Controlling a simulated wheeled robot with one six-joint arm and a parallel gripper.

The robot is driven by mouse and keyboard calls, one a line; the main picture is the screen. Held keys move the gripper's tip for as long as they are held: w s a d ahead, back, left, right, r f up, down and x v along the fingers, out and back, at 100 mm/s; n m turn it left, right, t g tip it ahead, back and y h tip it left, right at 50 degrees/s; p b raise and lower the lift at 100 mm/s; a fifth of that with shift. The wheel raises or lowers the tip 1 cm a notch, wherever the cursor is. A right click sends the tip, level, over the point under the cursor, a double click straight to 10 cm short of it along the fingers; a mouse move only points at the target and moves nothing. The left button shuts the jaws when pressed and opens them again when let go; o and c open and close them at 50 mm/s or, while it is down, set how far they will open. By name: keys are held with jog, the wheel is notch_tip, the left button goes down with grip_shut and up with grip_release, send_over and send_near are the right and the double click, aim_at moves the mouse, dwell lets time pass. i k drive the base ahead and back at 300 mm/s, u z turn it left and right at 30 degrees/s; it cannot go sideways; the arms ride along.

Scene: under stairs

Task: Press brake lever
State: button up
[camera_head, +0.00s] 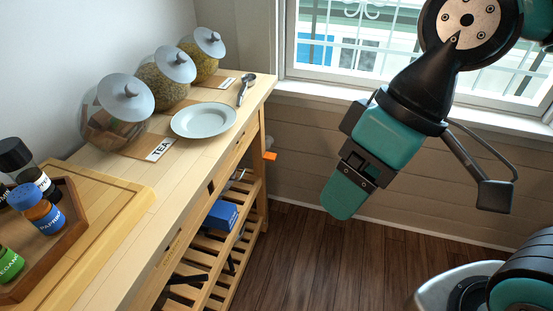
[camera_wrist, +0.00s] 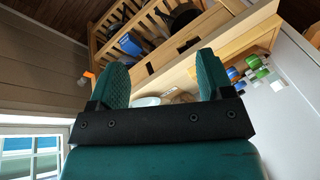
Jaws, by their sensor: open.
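A small orange tab (camera_head: 270,156) sticks out from the far end of the wooden cart, just below its top; it may be the brake lever. In the wrist view the orange tab (camera_wrist: 88,74) shows at the left, outside my left-hand finger. My gripper (camera_head: 345,198) hangs in the air to the right of the cart, pointing down and left, apart from the tab. In the wrist view my gripper (camera_wrist: 162,62) has its two teal fingers spread with nothing between them.
The wooden cart (camera_head: 185,181) carries several lidded glass jars, a white plate (camera_head: 203,120), spoons (camera_head: 246,88) and a spice tray (camera_head: 60,232). A blue box (camera_head: 221,215) is on a lower slatted shelf. A window (camera_head: 340,45) is behind. The dark floor (camera_head: 315,262) beside the cart is clear.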

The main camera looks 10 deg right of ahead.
aim_at(271, 157)
jog(key=z, duration=0.35)
jog(key=i, duration=1.05)
jog(key=u, duration=0.55)
